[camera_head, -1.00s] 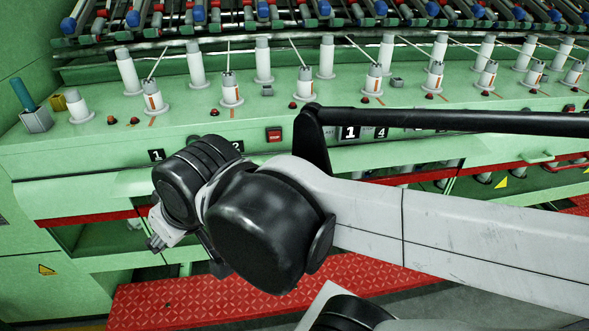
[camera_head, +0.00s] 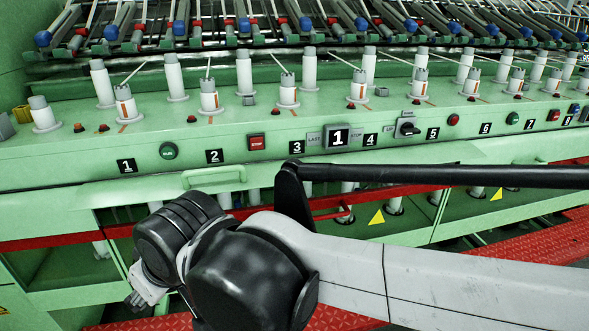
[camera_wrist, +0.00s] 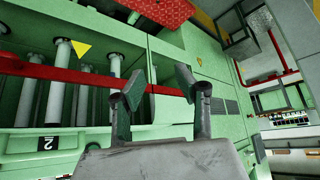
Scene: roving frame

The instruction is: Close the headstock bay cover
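A long green cover flap (camera_head: 340,166) with a handle (camera_head: 213,178) runs along the front of the green machine in the head view. It seems raised, with open bays below it; I cannot tell for sure that it is the headstock bay cover.
A red rail (camera_head: 400,191) crosses the bay fronts. A control strip with a red stop button (camera_head: 257,142) and a rotary switch (camera_head: 407,128) lies above the flap. A red tread plate (camera_head: 540,240) lies below at the right.

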